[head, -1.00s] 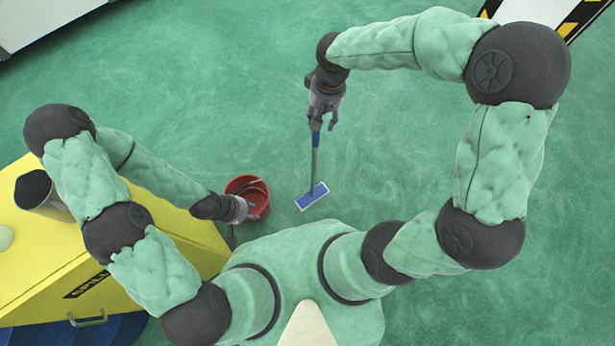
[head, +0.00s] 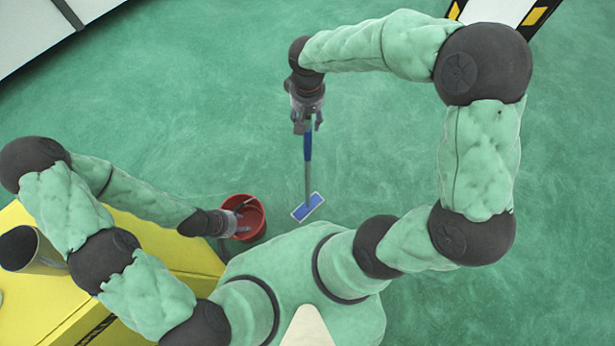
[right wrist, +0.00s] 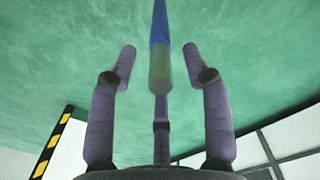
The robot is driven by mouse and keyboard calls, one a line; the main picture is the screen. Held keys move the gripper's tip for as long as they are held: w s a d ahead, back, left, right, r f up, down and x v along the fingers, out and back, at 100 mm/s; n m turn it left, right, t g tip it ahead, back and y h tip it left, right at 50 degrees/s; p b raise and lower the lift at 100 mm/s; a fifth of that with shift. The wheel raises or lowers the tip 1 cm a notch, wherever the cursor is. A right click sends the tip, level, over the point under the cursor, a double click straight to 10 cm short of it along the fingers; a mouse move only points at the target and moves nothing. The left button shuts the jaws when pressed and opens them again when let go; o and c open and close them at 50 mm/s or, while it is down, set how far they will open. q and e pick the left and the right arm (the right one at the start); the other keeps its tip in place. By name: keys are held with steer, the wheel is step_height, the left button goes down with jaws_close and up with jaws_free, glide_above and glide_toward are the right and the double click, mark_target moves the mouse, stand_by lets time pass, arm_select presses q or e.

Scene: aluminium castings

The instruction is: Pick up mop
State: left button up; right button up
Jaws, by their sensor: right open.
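The mop has a blue and grey handle (head: 308,165) and a flat blue head with a pale rim (head: 307,207) on the green floor. My right gripper (head: 307,124) is at the upper end of the handle. In the right wrist view my right gripper (right wrist: 160,75) is open, and the handle's end (right wrist: 160,65) shows between its spread fingers, with gaps on both sides. My left gripper (head: 238,222) is at the red bucket (head: 252,233), partly over it; its fingers are too small to tell open from shut.
A yellow spill cabinet or box (head: 160,245) stands at the lower left, with a grey cylinder (head: 30,250) on it. A black-and-yellow striped edge (head: 537,17) is at the top right. The floor around the mop is clear.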

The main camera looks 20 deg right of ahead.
mark_target(307, 126)
step_height(307, 126, down, 5)
steer(key=shift+w+r+b, duration=0.1)
steer(key=shift+b, duration=0.85)
jaws_close()
steer(key=shift+r, duration=0.1)
